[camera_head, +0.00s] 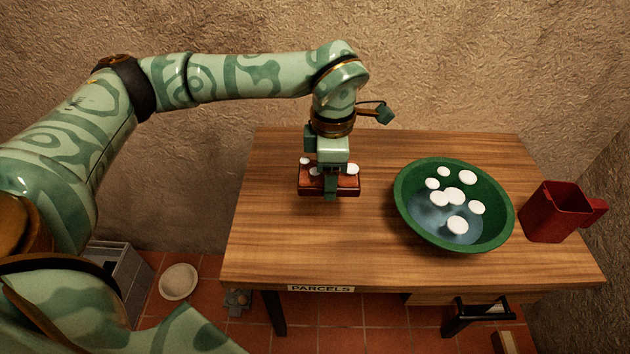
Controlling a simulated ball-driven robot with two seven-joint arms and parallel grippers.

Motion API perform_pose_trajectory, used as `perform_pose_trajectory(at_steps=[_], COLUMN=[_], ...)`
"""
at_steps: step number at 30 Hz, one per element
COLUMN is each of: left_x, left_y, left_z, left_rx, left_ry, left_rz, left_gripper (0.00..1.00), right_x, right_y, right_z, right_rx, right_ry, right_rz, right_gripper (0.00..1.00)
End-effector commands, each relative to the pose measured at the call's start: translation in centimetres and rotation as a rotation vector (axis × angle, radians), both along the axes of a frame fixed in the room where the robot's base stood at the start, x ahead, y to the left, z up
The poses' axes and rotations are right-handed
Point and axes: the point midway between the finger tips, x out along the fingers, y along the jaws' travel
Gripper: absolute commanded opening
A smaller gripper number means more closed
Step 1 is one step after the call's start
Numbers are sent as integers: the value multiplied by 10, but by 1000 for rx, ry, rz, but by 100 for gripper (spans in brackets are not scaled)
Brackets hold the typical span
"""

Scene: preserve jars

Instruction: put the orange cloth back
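I cannot make out an orange cloth anywhere in the head view. My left gripper (331,190) points straight down at the left part of the table, over a small red-brown tray (347,188) with a few white rounded pieces (352,169) on it. The gripper hides the middle of the tray. One finger shows in front of the tray; I cannot tell whether the fingers are open or shut, or whether they touch it. My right gripper is not in view.
A green basin (404,212) with water and several white pieces stands on the wooden table (300,240), right of centre. A red jug (553,213) stands at the right edge. A "PARCELS" label (321,289) marks the front edge. A pale bowl (179,282) and a grey crate (118,275) are on the floor.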

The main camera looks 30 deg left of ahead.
Motion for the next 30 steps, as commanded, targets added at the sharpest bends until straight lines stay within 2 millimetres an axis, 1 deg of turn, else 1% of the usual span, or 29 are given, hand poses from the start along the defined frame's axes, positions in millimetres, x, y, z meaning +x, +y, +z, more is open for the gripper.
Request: perform_pose_trajectory(at_steps=[7,10,14,19,21,25,30], left_x=[0,6,25,57,66,78,84], left_y=[0,7,30,69,80,94,101], left_z=[0,-6,-23,-48,-65,-85,-93], left_rx=[-1,-1,0,0,-1,0,-1], left_ry=[-1,1,2,5,7,4,1], left_rz=[0,2,5,5,2,-1,-3], left_gripper=[36,36,36,36,36,36,36], right_x=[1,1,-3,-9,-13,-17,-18], right_y=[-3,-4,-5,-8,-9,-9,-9], right_z=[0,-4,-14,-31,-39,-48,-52], right_rx=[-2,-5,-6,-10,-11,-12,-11], right_ry=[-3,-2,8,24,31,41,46], right_rz=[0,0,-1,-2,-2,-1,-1], right_gripper=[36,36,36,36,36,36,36])
